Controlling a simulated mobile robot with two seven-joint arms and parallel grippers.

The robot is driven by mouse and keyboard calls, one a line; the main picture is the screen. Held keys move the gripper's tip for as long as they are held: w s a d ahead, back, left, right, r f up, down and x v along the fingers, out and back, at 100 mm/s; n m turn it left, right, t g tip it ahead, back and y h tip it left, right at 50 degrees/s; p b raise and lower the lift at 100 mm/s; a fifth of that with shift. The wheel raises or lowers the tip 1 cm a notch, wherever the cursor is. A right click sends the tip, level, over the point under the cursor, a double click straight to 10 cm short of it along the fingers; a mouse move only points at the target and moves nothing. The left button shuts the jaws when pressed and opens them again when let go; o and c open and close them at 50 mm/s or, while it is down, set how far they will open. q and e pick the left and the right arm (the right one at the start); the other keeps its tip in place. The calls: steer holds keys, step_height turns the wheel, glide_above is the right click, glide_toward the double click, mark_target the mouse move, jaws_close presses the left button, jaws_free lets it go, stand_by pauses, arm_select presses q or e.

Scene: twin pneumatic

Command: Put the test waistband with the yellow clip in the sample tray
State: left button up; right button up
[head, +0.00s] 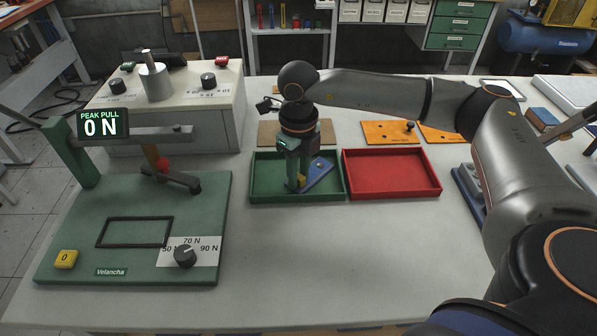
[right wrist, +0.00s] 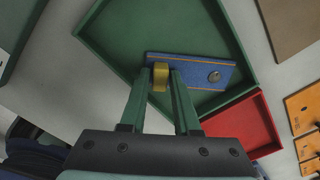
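The blue test waistband (head: 321,171) is a flat strip with thin orange lines, a round metal stud and a yellow clip (head: 301,180). It is inside the green tray (head: 262,191); I cannot tell whether it touches the floor. In the right wrist view the waistband (right wrist: 200,72) lies across the tray (right wrist: 110,40), with the yellow clip (right wrist: 160,77) at its left end. My right gripper (head: 297,186) points down into the tray. Its fingers (right wrist: 160,84) stand close on both sides of the clip and look shut on it. My left gripper is not in view.
A red tray (head: 391,193) stands right of the green one, empty where visible. The pull tester (head: 130,225), reading 0 N, fills the left. A control box (head: 225,110) stands behind it. Orange boards (head: 388,132) lie behind the red tray. The front middle of the bench is clear.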

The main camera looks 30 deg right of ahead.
steer(key=shift+o, duration=1.4)
steer(key=shift+r, duration=0.1)
step_height(320, 180, up, 12)
steer(key=shift+r, duration=0.15)
steer(key=shift+s, duration=0.1)
